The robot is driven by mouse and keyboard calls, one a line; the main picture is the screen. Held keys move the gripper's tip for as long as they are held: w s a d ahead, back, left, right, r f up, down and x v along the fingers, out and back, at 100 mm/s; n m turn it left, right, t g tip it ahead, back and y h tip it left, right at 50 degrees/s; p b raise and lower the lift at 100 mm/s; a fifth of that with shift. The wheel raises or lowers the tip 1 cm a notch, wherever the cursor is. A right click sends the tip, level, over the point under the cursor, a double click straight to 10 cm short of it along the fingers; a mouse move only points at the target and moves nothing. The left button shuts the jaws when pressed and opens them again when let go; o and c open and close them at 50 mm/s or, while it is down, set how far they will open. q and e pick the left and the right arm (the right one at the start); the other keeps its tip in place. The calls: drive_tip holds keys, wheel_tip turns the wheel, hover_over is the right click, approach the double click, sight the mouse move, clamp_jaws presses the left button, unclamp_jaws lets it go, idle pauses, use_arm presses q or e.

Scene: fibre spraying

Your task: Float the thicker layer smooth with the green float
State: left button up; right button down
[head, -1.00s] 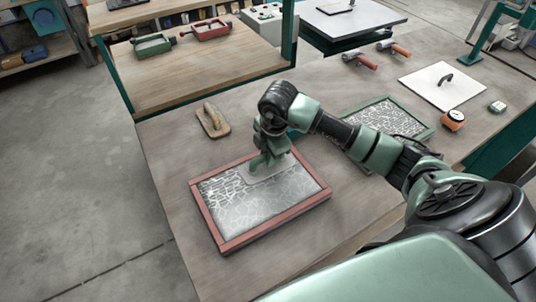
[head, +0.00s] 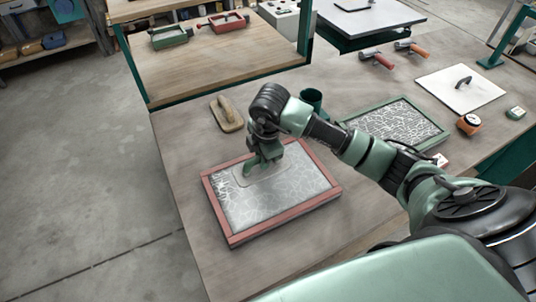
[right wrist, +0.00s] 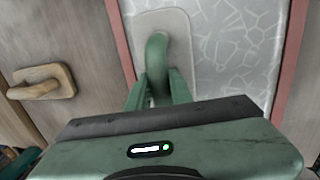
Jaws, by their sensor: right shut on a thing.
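My right gripper (head: 260,162) is shut on the green handle of the float (right wrist: 157,58). The float's pale flat plate lies over the grey layer (head: 272,200), near the far side of the red frame (head: 287,217). The layer shows a faint pale crack-like pattern, brighter at the left end. In the right wrist view the plate (right wrist: 178,28) is over the left part of the layer, close to the red frame's edge (right wrist: 121,42). My left gripper is not in view.
A wooden float (head: 227,114) lies behind the red frame. A green cup (head: 312,99) stands behind my arm. A green frame (head: 437,137) with a strongly patterned layer, a white board (head: 452,96) and an orange tape measure (head: 468,124) are to the right. The bench in front is clear.

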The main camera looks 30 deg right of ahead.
sight(248, 161)
drive_tip(key=shift+w+a+r, duration=0.1)
drive_tip(key=shift+w+a, duration=0.05)
drive_tip(key=shift+a, duration=2.85)
drive_tip(key=shift+d, duration=2.05)
drive_tip(key=shift+s+d+b, duration=0.2)
drive_tip(key=shift+d+b, duration=0.15)
drive_tip(key=shift+d, duration=1.55)
drive_tip(key=shift+s+d+b, duration=0.15)
drive_tip(key=shift+d+b, duration=0.2)
drive_tip(key=shift+d, duration=1.5)
drive_tip(key=shift+r+p, duration=2.45)
drive_tip(key=shift+r, duration=1.05)
